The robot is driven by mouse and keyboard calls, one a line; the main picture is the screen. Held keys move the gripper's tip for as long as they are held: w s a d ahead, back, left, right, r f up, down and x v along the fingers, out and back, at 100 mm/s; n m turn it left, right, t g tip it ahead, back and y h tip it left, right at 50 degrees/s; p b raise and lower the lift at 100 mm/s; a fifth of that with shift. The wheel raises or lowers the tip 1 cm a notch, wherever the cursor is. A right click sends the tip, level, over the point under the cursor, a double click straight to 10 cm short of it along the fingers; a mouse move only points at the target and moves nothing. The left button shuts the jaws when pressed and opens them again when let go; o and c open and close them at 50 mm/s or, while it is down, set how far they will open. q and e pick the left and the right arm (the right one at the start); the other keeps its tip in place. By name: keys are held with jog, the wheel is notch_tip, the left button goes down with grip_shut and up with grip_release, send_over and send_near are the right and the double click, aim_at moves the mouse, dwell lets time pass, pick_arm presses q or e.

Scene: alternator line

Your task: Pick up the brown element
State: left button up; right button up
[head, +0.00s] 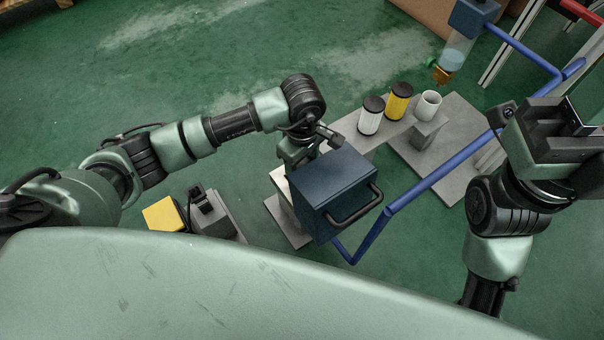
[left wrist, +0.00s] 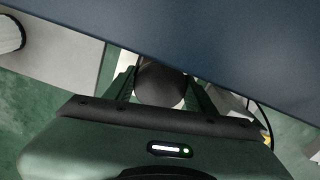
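My left gripper (left wrist: 162,85) has its two dark fingers spread in the left wrist view. A dark, brownish rounded object (left wrist: 163,84) lies between them. In the head view the left arm's end is partly hidden behind a dark blue box. The only clearly brown thing in the head view is a small orange-brown piece (head: 438,73) below a clear cylinder at the upper right, far from the left gripper. My right gripper (head: 553,130) is at the right, its fingers not clear.
The dark blue box (head: 335,190) with a black handle stands close to the left gripper; its side (left wrist: 220,40) fills the top of the left wrist view. White (head: 371,115), yellow (head: 398,101) and grey-white (head: 428,105) cylinders stand behind. A blue bar (head: 440,172) crosses between the arms.

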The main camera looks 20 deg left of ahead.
pick_arm(q)
grip_shut()
jog(key=shift+r, duration=0.15)
